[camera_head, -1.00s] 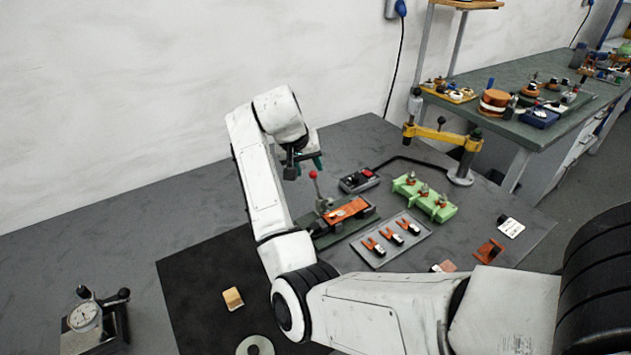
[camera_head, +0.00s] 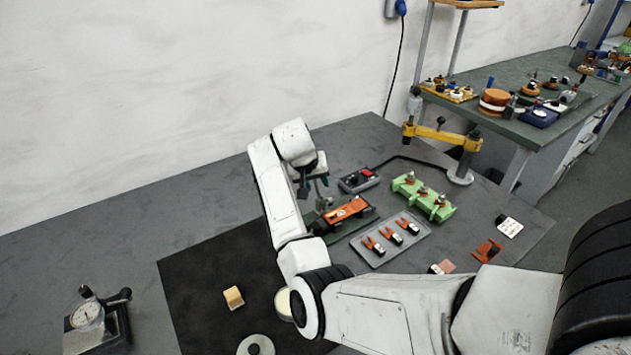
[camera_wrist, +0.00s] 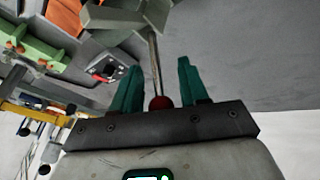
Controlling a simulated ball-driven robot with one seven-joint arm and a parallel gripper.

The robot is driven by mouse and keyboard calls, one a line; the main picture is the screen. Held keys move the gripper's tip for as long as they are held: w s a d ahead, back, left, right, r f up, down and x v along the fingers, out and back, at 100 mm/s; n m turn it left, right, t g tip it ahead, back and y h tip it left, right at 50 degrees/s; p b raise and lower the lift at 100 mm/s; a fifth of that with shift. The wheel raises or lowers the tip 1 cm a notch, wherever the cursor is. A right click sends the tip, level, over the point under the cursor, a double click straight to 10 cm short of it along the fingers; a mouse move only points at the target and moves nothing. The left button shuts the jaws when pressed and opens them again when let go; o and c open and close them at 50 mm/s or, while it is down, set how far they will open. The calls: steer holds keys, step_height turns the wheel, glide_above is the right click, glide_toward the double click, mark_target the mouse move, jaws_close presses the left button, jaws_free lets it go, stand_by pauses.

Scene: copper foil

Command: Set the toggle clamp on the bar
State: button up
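The toggle clamp (camera_head: 323,203) stands at the left end of the dark green fixture beside the orange copper bar (camera_head: 348,211). In the wrist view the clamp (camera_wrist: 125,20) shows its grey metal body and a thin lever ending in a red ball knob (camera_wrist: 159,102). My gripper (camera_wrist: 159,88) is open, with one teal finger on each side of the knob and gaps visible on both sides. In the head view my gripper (camera_head: 312,178) is at the clamp's lever and hides the knob. The orange bar also shows at the wrist view's upper left (camera_wrist: 64,14).
A grey tray (camera_head: 374,264) with several orange-handled tools lies in front of the fixture. A green block (camera_head: 424,196) with several posts and a black switch box (camera_head: 359,180) stand to the right. A dial gauge (camera_head: 88,315) is at far left.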

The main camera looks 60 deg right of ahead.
jaws_close()
stand_by(0.3)
